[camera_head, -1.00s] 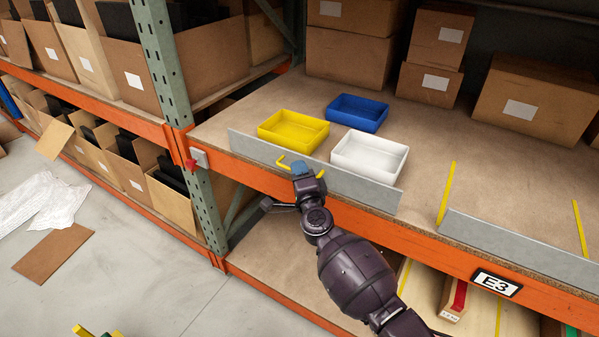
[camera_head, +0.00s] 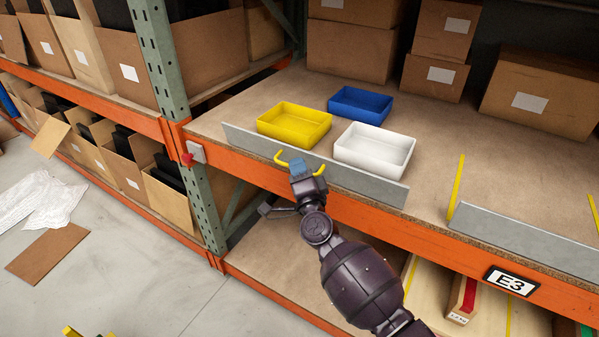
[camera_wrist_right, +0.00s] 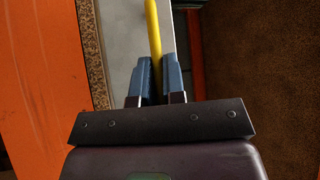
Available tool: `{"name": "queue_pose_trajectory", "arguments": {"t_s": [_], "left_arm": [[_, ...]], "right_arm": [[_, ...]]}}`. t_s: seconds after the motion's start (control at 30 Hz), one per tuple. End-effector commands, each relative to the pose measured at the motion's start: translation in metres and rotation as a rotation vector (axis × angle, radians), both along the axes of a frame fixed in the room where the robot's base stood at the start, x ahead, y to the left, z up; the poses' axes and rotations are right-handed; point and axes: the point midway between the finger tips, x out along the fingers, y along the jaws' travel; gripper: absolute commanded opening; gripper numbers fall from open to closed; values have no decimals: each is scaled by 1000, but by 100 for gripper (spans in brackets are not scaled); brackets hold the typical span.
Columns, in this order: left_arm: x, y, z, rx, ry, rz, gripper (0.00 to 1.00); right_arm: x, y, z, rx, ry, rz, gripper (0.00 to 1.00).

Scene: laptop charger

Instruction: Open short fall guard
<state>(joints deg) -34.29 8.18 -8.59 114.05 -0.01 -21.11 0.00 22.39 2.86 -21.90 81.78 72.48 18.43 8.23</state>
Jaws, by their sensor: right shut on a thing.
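The short fall guard (camera_head: 375,188) is a low grey metal plate standing along the shelf's front edge, before the bins. Its yellow handle (camera_head: 283,157) sticks out on the front side. My right gripper (camera_head: 298,165) is at the handle, its blue fingers covering the handle's middle. In the right wrist view the blue fingers (camera_wrist_right: 156,80) are closed on the yellow handle bar (camera_wrist_right: 152,32), with the grey guard (camera_wrist_right: 122,45) beside it. The guard looks upright. My left gripper is not in view.
Yellow (camera_head: 294,125), blue (camera_head: 360,105) and white (camera_head: 374,150) bins stand behind the guard on the shelf. A longer grey guard (camera_head: 520,240) is at the right. A green rack post (camera_head: 165,60) rises at the left. Cardboard boxes (camera_head: 540,95) stand at the back.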

Motion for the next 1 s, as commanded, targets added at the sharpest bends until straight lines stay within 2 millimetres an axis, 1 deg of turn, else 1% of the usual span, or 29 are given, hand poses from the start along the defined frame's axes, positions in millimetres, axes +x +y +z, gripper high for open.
{"name": "queue_pose_trajectory", "arguments": {"t_s": [0.03, 0.1, 0.27, 0.4, 0.57, 0.8, 1.0], "left_arm": [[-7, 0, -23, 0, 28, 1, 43], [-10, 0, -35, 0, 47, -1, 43], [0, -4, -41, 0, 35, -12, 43], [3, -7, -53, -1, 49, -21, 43], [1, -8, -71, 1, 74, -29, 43], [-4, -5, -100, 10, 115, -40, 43], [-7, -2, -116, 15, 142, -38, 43]], "right_arm": [[-2, 1, -16, -20, -17, 1, 0], [-3, 2, -19, -47, -53, 3, 0], [-6, 4, -25, -113, -140, 2, 0], [-8, 6, -31, -172, -220, 4, 0], [-11, 8, -38, -245, -320, 4, 0], [-14, 10, -51, -372, -492, 6, 0], [-15, 11, -59, -480, -647, 5, 0]]}}
